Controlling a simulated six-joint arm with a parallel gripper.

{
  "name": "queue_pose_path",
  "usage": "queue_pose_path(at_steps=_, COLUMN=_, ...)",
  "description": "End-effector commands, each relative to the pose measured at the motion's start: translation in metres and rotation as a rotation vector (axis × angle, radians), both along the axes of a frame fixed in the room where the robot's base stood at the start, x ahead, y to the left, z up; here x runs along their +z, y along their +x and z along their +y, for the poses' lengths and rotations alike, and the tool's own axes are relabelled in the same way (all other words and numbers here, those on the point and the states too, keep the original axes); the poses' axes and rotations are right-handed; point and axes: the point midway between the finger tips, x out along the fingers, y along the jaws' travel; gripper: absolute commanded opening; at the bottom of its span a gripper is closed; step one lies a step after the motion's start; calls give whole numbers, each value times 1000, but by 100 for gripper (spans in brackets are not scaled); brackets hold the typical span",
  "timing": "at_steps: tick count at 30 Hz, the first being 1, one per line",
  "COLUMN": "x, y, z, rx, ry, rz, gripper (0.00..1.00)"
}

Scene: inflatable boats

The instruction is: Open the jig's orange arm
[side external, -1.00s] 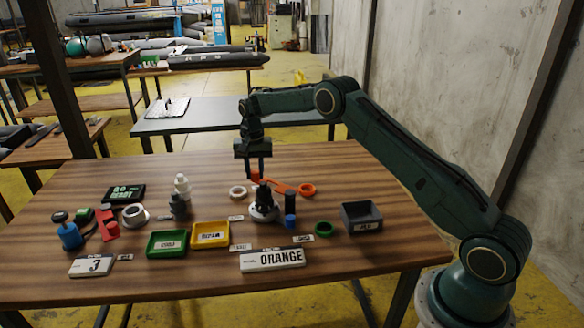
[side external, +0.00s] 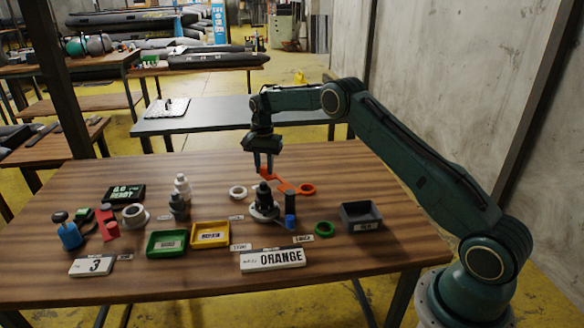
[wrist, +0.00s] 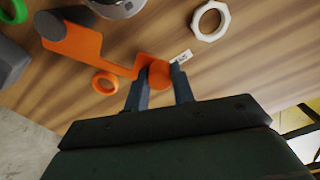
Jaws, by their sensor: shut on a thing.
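The jig's orange arm (side external: 277,182) runs from near a dark post (side external: 290,202) to a rounded end at the back. In the wrist view the orange arm (wrist: 88,46) is a flat bar with a rounded tip. My gripper (side external: 264,172) is shut on that tip. In the wrist view, the two fingers of my gripper (wrist: 159,84) stand on either side of it. A black fitting on a pale round base (side external: 263,211) stands just in front of the arm. It partly hides the arm in the side view.
A loose orange ring (side external: 307,189) lies right of the arm, and a white ring (side external: 238,192) lies left of it. A green ring (side external: 324,229) and a dark bin (side external: 349,222) are at the right. Green (side external: 154,251) and yellow (side external: 197,244) trays are in front.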

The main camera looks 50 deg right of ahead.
Motion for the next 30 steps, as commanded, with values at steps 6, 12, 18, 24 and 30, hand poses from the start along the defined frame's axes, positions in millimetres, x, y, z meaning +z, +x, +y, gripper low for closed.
queue_pose_path(at_steps=6, x=2, y=0, z=-4, rx=-12, ry=-3, rz=-4, gripper=0)
queue_pose_path(at_steps=12, x=2, y=0, z=-4, rx=-11, ry=-3, rz=-3, gripper=47)
queue_pose_path(at_steps=18, x=1, y=0, z=-2, rx=-7, ry=-1, rz=-2, gripper=47)
queue_pose_path(at_steps=24, x=3, y=0, z=-2, rx=-6, ry=-1, rz=-2, gripper=47)
queue_pose_path(at_steps=30, x=16, y=0, z=-2, rx=-5, ry=-1, rz=-2, gripper=47)
